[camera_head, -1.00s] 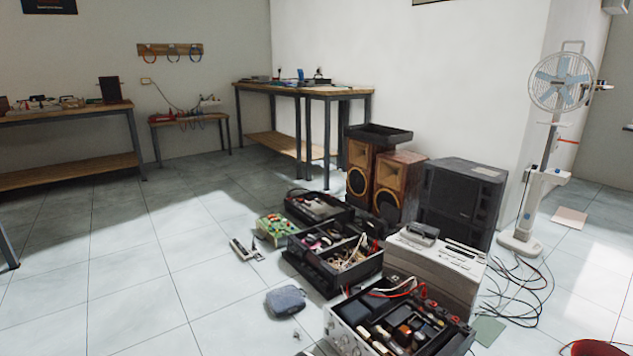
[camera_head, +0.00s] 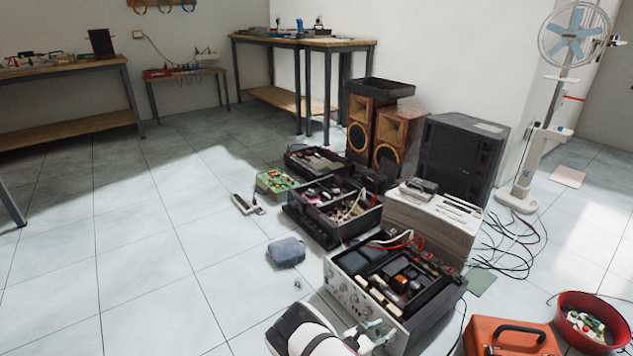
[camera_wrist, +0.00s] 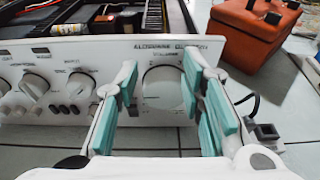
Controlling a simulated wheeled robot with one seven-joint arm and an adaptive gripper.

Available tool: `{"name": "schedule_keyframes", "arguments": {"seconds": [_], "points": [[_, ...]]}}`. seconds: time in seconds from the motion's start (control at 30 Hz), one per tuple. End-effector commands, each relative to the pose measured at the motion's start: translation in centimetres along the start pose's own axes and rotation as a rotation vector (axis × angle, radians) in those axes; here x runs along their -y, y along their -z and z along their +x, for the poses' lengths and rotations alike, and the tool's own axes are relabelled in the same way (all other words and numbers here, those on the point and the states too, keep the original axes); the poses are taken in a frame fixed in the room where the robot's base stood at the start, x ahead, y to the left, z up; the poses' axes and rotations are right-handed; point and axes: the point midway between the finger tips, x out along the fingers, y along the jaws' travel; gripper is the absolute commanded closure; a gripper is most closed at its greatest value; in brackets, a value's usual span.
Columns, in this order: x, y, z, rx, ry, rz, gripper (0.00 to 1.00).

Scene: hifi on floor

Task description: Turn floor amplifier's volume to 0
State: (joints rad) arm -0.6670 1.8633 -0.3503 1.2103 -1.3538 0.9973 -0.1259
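The open-topped amplifier (camera_head: 385,300) sits on the floor at the lower middle of the head view, its silver front (camera_wrist: 60,70) facing my gripper. The large round volume knob (camera_wrist: 163,92) is near the right end of that front, under the word "VOLUME". My gripper (camera_wrist: 160,76) is open, its teal-padded fingers one on each side of the knob in the wrist view. I cannot tell whether the pads touch it. The gripper also shows at the bottom of the head view (camera_head: 374,334). I cannot read the knob's setting.
An orange toolbox (camera_head: 510,338) stands right of the amplifier, with a red basin (camera_head: 590,310) beyond it. A beige device (camera_head: 435,222), a black open case (camera_head: 335,212) and speakers (camera_head: 460,160) stand behind. A grey-blue pouch (camera_head: 286,251) lies left. The left floor is clear.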

Motion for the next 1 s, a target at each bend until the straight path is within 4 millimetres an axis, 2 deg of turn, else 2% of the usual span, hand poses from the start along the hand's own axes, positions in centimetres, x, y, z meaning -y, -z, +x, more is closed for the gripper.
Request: {"name": "schedule_keyframes", "arguments": {"seconds": [0.03,0.3,0.63,0.87,1.0], "points": [[-1.10,-0.47,0.61,0.003,-0.021,0.008,0.96],[-1.23,-0.39,0.63,0.003,-0.021,0.008,0.88],[-1.21,-0.41,0.63,0.003,-0.021,0.007,0.87],[-1.41,-1.10,0.45,0.004,-0.021,0.008,0.92],[-1.52,-1.16,0.01,0.005,-0.021,0.009,1.00]]}}
